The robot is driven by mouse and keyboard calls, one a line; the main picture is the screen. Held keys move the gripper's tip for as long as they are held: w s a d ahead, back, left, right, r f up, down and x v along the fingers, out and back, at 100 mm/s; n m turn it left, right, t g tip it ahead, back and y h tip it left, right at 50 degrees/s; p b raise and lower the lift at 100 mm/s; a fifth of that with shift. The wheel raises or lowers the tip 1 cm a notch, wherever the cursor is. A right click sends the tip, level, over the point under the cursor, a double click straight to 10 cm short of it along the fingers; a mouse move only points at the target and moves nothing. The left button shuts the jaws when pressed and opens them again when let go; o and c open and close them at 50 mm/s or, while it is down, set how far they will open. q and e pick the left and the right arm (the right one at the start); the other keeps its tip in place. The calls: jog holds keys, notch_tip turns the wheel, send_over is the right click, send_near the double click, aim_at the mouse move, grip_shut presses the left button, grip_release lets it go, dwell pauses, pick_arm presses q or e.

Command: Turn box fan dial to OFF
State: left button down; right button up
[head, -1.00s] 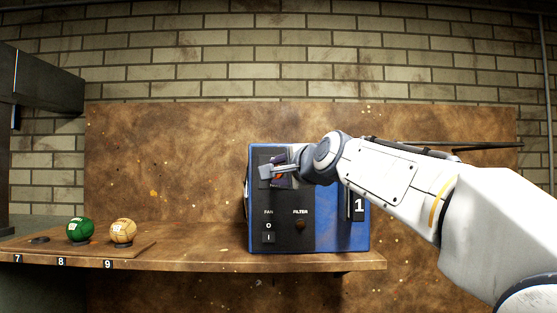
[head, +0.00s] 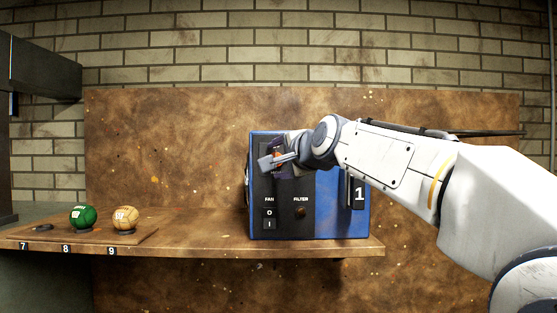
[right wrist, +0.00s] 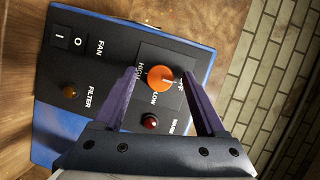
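The box fan (head: 335,220) is a blue box with a black front panel, standing on the wooden shelf. Its orange dial (right wrist: 160,77) shows in the right wrist view, with HIGH, LOW and OFF labels around it and a white mark on its face. I cannot tell for sure which label the mark points to. My right gripper (head: 277,161) is at the upper part of the panel and mostly hides the dial in the head view. In the right wrist view its fingers (right wrist: 160,74) are apart, one on each side of the dial, with gaps visible. My left gripper is not in view.
A green ball (head: 83,217) and a tan ball (head: 125,218) rest on the shelf (head: 200,242) at left. The shelf between is clear.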

jog(key=shift+s, duration=0.1)
jog(key=b+v, duration=0.5)
jog(key=v, duration=0.5)
jog(key=shift+s, duration=0.15)
jog(key=shift+d, duration=0.1)
jog(key=s+a+f+n+g+b, duration=0.2)
jog(key=s+f+n+g, duration=0.1)
jog(key=f, duration=0.9)
jog(key=s+a+f+n+g+h+b, duration=0.1)
jog(key=s+a+f+n+g, duration=0.25)
jog(key=f, duration=0.85)
jog(key=s+a+f+n+g+b, duration=0.1)
jog(key=s+f+n+g+b, duration=0.2)
jog(key=f, duration=0.9)
jog(key=s+d+f+n+g+h+b, duration=0.1)
jog(key=s+d+f+n, duration=0.1)
jog(key=s+f, duration=0.4)
jog(key=s+d+f+n+g+h, duration=0.1)
jog(key=s+d+f+n+g, duration=0.1)
jog(key=s+f+n, duration=0.2)
jog(key=s+d+f+n+g+h+b, duration=0.1)
jog(key=s+d+f+n+g+h, duration=0.1)
jog(key=s+f, duration=0.8)
notch_tip(320, 180, down, 3)
jog(key=shift+s+d+f+n+b, duration=0.2)
jog(key=shift+s+d+n+b, duration=0.1)
jog(key=shift+n, duration=0.45)
